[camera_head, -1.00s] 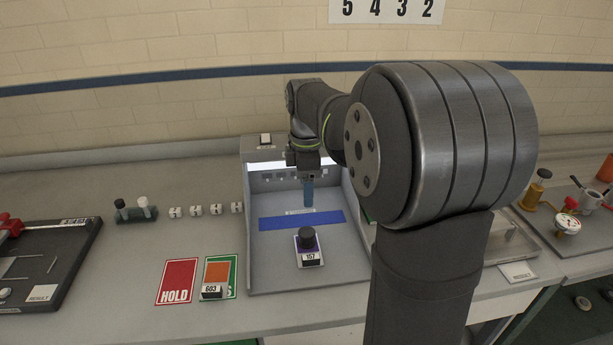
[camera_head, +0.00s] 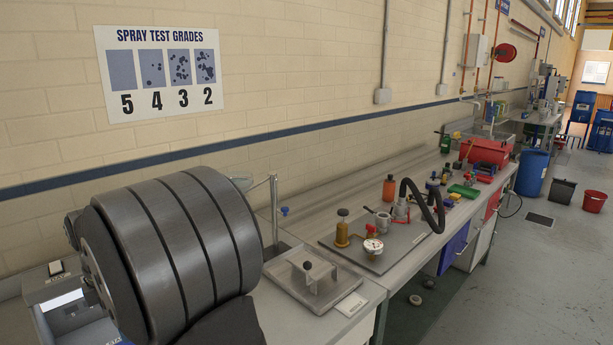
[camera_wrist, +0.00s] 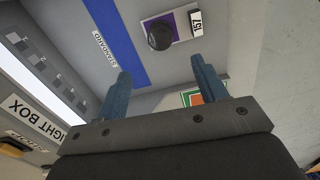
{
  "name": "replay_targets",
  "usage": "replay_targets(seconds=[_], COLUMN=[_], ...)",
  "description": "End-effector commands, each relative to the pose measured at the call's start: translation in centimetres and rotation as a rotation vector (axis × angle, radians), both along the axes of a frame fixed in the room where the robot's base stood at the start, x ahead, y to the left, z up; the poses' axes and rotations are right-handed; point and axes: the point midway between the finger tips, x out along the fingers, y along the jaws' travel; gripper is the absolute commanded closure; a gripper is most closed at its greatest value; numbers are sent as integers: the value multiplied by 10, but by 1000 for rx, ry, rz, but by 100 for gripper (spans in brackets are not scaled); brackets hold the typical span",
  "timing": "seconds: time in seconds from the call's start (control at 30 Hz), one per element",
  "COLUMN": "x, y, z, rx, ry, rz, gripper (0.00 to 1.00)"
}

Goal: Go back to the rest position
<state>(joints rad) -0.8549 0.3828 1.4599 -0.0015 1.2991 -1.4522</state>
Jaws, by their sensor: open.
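In the wrist view my gripper (camera_wrist: 160,88) is open, its two blue fingers apart with nothing between them. It hangs over the light box (camera_wrist: 38,118), whose lettered front strip shows at the left. Beyond the fingers lie a blue strip (camera_wrist: 118,42) beside the word STANDARD and a purple-edged sample with a black knob (camera_wrist: 160,36) and a tag (camera_wrist: 196,22) reading 157. In the head view my large grey arm joint fills the lower left and hides most of the light box (camera_head: 70,305); the gripper is not visible there.
Further right is a plate with a pressure gauge (camera_head: 373,246) and a black hose (camera_head: 425,207). A red basin (camera_head: 485,152) stands farther along the bench.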

Motion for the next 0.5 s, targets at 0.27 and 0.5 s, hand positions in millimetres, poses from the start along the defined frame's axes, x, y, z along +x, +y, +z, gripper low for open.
replay_targets(seconds=[0.27, 0.5], x=[-1, 0], y=[-1, -1], z=[-58, -103], rx=[-4, -2], ry=[3, 2], rz=[0, 0], gripper=[35, 35])
